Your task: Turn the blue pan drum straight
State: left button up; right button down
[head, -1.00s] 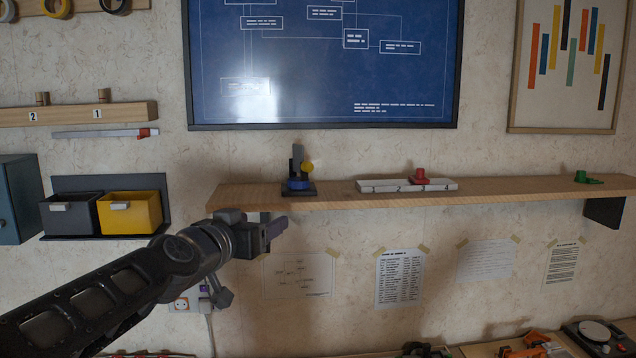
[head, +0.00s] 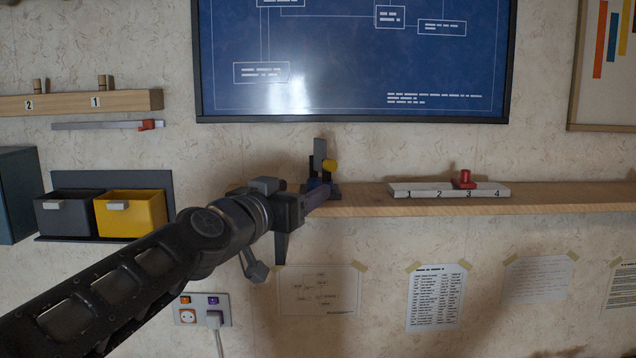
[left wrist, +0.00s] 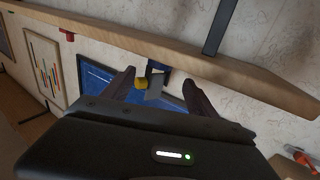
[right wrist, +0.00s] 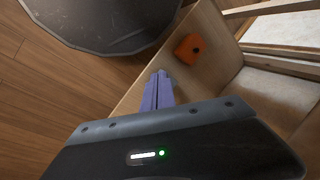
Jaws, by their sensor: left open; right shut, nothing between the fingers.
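The pan-tilt device stands on the wooden shelf (head: 420,203). It has a dark upright plate (head: 319,153) and a yellow knob (head: 329,166). Its blue pan drum (head: 315,184) is low on the device and partly hidden behind my left gripper (head: 305,222). My left gripper is open and empty, just in front of the shelf's left end. In the left wrist view the yellow knob (left wrist: 141,84) and plate show between the spread fingers (left wrist: 161,88). I cannot tell whether a finger touches the drum. My right gripper (right wrist: 160,76) is shut and empty, away from the device.
A white numbered rail (head: 430,191) with a red slider (head: 465,180) lies on the shelf to the right. Yellow (head: 131,213) and dark grey (head: 66,215) bins hang at left. An orange object (right wrist: 190,48) sits in a wooden box near my right gripper.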

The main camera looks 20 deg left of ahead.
aim_at(314, 183)
pick_arm(q)
jog(key=w+p, duration=0.1)
jog(key=w, duration=0.6)
jog(key=shift+w, duration=0.35)
